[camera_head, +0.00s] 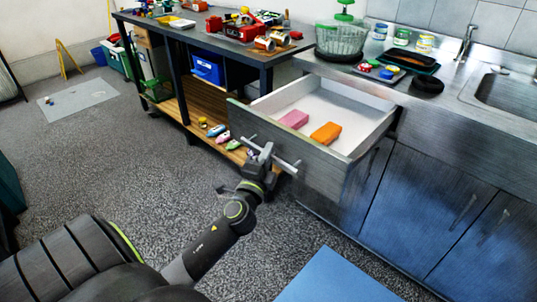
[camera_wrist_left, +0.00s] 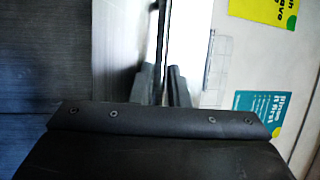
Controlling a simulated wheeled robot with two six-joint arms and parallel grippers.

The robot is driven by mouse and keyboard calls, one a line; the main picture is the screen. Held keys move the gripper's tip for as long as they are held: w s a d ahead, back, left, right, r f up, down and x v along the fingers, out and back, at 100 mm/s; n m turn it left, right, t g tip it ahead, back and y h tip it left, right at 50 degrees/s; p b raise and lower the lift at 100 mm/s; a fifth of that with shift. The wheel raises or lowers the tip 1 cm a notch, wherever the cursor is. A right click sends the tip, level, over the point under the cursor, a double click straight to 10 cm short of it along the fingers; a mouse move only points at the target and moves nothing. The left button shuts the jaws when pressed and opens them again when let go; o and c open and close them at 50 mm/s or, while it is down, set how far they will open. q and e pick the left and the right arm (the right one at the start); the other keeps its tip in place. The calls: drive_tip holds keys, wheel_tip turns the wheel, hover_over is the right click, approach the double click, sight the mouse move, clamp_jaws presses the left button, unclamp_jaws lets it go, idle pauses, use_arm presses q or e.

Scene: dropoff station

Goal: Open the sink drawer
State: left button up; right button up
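The sink drawer (camera_head: 335,172) is pulled out from the steel counter, and its white inside shows. A pink sponge (camera_head: 293,119) and an orange sponge (camera_head: 326,133) lie in it. The bar handle (camera_head: 288,166) is on the drawer front. My left gripper (camera_head: 263,152) is at this handle, in front of the drawer. In the left wrist view, the two dark fingers (camera_wrist_left: 163,86) are close together with the thin bar (camera_wrist_left: 162,45) between them, so the gripper looks shut on the handle. My right gripper is not in view.
A workbench (camera_head: 195,32) with tools and cans stands left of the drawer. Its lower wooden shelf (camera_head: 185,108) holds small items. A green-lidded spinner (camera_head: 341,38) and a dark tray (camera_head: 406,62) sit on the counter beside the sink basin (camera_head: 505,90). Open floor lies at left.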

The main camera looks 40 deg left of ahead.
use_arm(q)
drive_tip(key=o, duration=0.3)
